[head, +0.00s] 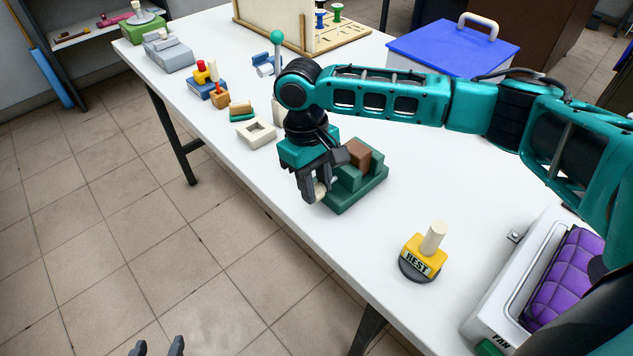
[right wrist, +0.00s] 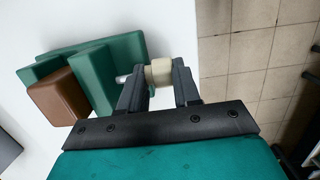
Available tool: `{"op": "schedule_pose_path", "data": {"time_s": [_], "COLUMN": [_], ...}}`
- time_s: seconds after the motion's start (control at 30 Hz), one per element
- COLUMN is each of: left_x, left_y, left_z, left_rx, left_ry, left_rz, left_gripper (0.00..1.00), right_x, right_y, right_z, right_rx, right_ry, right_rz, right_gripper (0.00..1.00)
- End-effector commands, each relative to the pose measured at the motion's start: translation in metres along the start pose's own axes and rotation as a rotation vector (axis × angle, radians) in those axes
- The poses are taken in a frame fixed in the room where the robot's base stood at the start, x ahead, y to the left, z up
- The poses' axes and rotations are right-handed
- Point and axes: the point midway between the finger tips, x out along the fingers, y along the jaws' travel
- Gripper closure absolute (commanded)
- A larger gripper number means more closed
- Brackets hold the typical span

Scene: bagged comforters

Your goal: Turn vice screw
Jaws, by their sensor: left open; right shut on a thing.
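The green vice (head: 362,184) stands on the white table near its front edge, with a brown block (head: 356,153) between its jaws. In the right wrist view the vice (right wrist: 125,52) is at the upper left and the brown block (right wrist: 57,97) sits in it. My right gripper (head: 318,192) is shut on the cream screw knob (right wrist: 159,72), which sits on a short metal shaft (right wrist: 122,78) at the vice's side. The fingers (right wrist: 160,88) lie on either side of the knob. My left gripper (head: 158,347) is open and empty at the bottom edge, over the floor.
A yellow "REST" block (head: 424,256) with a peg stands at the front right, near a grey case with purple padding (head: 565,285). Small coloured blocks (head: 207,83) line the left side. A blue-lidded box (head: 455,45) stands behind my right arm.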

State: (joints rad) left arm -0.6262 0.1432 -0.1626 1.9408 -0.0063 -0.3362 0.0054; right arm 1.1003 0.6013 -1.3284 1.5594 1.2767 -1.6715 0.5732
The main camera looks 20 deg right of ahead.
Motion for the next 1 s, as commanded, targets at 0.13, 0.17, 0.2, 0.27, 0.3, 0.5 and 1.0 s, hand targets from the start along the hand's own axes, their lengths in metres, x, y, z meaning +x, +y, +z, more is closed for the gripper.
{"op": "schedule_pose_path", "data": {"time_s": [0.13, 0.17, 0.2, 0.27, 0.3, 0.5, 1.0], "left_x": [-0.0001, -0.0001, -0.0001, -0.0001, -0.0001, 0.0000, 0.0001], "left_y": [0.0001, 0.0001, 0.0002, 0.0002, 0.0002, 0.0002, 0.0003], "left_z": [0.0001, 0.0001, 0.0001, 0.0001, 0.0001, 0.0001, 0.0000], "left_rx": [0.000, 0.000, 0.000, 0.000, 0.000, 0.000, -0.001], "left_ry": [0.000, 0.000, 0.000, 0.000, 0.000, 0.000, 0.000], "left_rz": [0.000, 0.000, 0.000, 0.000, 0.000, 0.000, 0.000], "left_gripper": [0.41, 0.41, 0.41, 0.41, 0.41, 0.41, 0.41], "right_x": [-0.0001, -0.0001, 0.0000, 0.0000, 0.0000, -0.0004, -0.0001], "right_y": [0.0003, 0.0001, 0.0003, 0.0004, 0.0005, 0.0008, 0.0003], "right_z": [-0.0036, -0.0040, -0.0042, -0.0044, -0.0045, -0.0044, -0.0040], "right_rx": [0.005, 0.004, 0.004, 0.003, 0.003, 0.003, 0.001], "right_ry": [-0.108, -0.126, -0.147, -0.173, -0.186, -0.207, -0.206], "right_rz": [0.001, 0.001, 0.001, 0.001, 0.001, 0.000, -0.001], "right_gripper": [0.99, 0.99, 0.99, 0.99, 0.99, 0.99, 0.43]}}
